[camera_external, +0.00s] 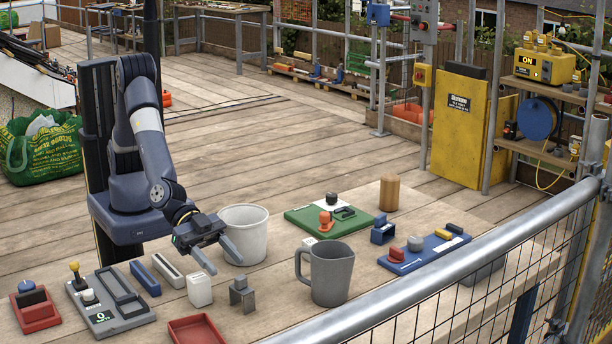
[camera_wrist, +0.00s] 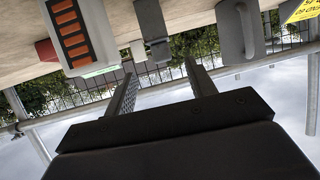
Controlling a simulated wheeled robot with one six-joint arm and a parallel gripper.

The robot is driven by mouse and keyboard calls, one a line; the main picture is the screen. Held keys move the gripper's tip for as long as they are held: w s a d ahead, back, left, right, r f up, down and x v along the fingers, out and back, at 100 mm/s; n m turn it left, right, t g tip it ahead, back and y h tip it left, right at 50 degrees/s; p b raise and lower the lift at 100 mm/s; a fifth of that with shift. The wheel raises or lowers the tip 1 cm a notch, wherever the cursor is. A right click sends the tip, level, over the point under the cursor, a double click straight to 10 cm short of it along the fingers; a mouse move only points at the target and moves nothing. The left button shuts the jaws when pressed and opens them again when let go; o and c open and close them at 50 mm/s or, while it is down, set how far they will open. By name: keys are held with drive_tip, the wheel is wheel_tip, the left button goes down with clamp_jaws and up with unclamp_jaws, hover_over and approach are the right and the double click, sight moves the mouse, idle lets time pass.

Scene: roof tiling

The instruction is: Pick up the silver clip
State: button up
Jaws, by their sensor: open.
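The silver clip (camera_external: 242,293) is a small grey metal bracket standing on the wooden deck, between a white box and a grey jug. In the wrist view, which is upside down, the clip (camera_wrist: 153,28) shows at top centre, beyond and roughly between the fingertips. My gripper (camera_external: 224,266) is open and empty, tilted downward, above and behind the clip, and apart from it. Its two spread fingers also show in the wrist view (camera_wrist: 160,72).
The white box (camera_external: 200,290), with orange slots in the wrist view (camera_wrist: 75,30), stands left of the clip. A white bucket (camera_external: 243,235) is behind, and a red tray (camera_external: 196,331) is in front left.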

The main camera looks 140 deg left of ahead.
sight(238, 277)
drive_tip(key=shift+a+x, duration=0.1)
drive_tip(key=shift+x, duration=1.55)
drive_tip(key=shift+a+x, duration=0.15)
drive_tip(key=shift+x, duration=1.5)
drive_tip(key=shift+s+f, duration=0.1)
drive_tip(key=shift+f, duration=0.05)
drive_tip(key=c, duration=1.1)
